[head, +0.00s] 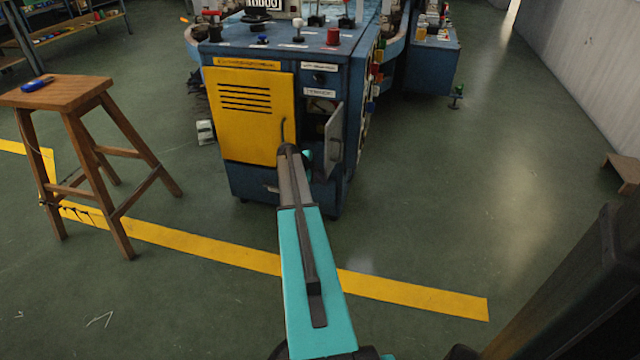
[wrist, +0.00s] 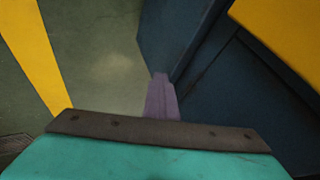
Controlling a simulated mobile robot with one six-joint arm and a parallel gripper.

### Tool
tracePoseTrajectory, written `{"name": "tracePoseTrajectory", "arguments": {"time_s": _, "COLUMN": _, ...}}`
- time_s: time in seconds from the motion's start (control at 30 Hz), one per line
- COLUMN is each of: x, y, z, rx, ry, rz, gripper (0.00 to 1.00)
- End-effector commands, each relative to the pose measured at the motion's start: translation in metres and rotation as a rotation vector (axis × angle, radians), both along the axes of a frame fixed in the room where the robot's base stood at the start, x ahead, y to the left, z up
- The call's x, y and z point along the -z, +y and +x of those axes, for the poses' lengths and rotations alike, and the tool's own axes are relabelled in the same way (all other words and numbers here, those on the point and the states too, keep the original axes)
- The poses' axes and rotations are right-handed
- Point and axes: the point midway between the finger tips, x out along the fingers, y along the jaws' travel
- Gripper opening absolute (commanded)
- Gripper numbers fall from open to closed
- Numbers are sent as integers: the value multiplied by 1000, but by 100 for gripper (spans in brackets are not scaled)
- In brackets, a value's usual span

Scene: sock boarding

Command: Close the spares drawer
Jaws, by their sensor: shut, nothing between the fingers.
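The blue machine cabinet (head: 330,190) stands ahead in the head view, with a yellow louvred door (head: 252,125) on its front. A low front panel with a small handle (head: 271,188) lies beneath the yellow door; I cannot tell whether it is the spares drawer or how far out it is. My arm reaches to the cabinet front and hides part of it. In the wrist view my gripper (wrist: 160,80) is shut and empty, its fingertips close in front of the dark blue cabinet face (wrist: 235,85). Whether they touch it, I cannot tell.
A small grey door (head: 334,136) stands open beside the yellow door, right of my arm. A wooden stool (head: 60,94) with a blue object (head: 37,84) stands left. Yellow tape (head: 200,249) crosses the floor.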

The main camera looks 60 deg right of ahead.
Motion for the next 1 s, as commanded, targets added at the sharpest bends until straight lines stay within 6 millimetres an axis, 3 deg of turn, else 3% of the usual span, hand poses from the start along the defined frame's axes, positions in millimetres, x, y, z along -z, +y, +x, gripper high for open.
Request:
{"name": "tracePoseTrajectory", "arguments": {"time_s": 0.03, "x": -1, "y": -7, "z": 1, "rx": -7, "ry": -5, "rz": -12, "gripper": 0}}
{"name": "tracePoseTrajectory", "arguments": {"time_s": 0.47, "x": -2, "y": -7, "z": 0, "rx": -5, "ry": -3, "rz": -15, "gripper": 0}}
{"name": "tracePoseTrajectory", "arguments": {"time_s": 0.67, "x": -1, "y": 6, "z": -3, "rx": -4, "ry": -3, "rz": -13, "gripper": 0}}
{"name": "tracePoseTrajectory", "arguments": {"time_s": 1.0, "x": -5, "y": 43, "z": -9, "rx": -3, "ry": -1, "rz": -3, "gripper": 0}}
